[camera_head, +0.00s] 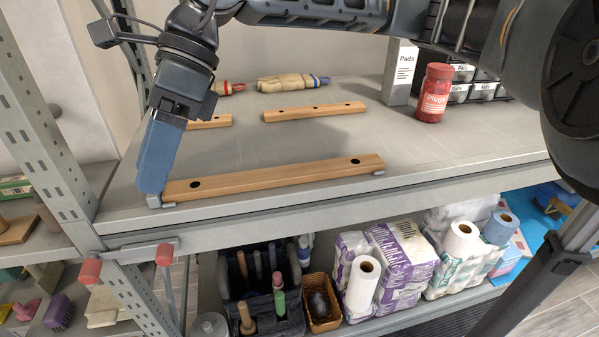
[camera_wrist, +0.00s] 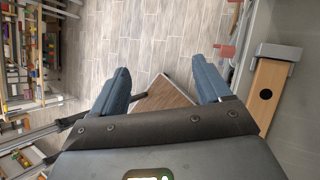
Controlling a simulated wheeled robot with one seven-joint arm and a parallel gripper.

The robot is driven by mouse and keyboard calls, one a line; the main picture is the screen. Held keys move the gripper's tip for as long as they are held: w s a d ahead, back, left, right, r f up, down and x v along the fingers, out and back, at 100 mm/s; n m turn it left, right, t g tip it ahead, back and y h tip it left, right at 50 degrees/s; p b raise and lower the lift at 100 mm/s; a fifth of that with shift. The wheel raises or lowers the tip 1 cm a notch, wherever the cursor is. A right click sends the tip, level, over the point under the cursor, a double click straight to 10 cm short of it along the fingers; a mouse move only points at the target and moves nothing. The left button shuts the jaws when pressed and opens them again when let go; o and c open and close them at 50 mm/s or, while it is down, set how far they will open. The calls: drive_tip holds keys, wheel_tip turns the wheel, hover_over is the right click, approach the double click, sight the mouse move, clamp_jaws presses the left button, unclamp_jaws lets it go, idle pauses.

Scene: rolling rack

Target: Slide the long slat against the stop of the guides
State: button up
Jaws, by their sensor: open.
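The long slat (camera_head: 275,177) is a light wooden strip with dark holes, lying along the front edge of the shelf board. A small grey metal piece (camera_head: 154,202) is at its left end and another (camera_head: 379,173) at its right end; which is the stop is unclear. In the wrist view the slat (camera_wrist: 257,108) lies right of the fingers, with a grey metal piece (camera_wrist: 278,51) at its end. My gripper (camera_head: 151,190) points down beside the slat's left end and partly hides it. In the wrist view my gripper (camera_wrist: 160,68) is open and empty.
Two shorter wooden slats (camera_head: 314,112) (camera_head: 211,122) lie farther back. A red jar (camera_head: 433,93), a Pads box (camera_head: 400,72) and cloth rolls (camera_head: 289,83) stand or lie behind. A rack post (camera_head: 45,120) rises left. The middle of the shelf board (camera_head: 250,146) is clear.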

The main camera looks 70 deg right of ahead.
drive_tip(key=a+r+y, duration=0.3)
drive_tip(key=a+r, duration=0.1)
drive_tip(key=a, duration=0.3)
drive_tip(key=shift+w+a+n, duration=0.3)
drive_tip(key=shift+n, duration=0.1)
drive_tip(key=shift+f, duration=0.1)
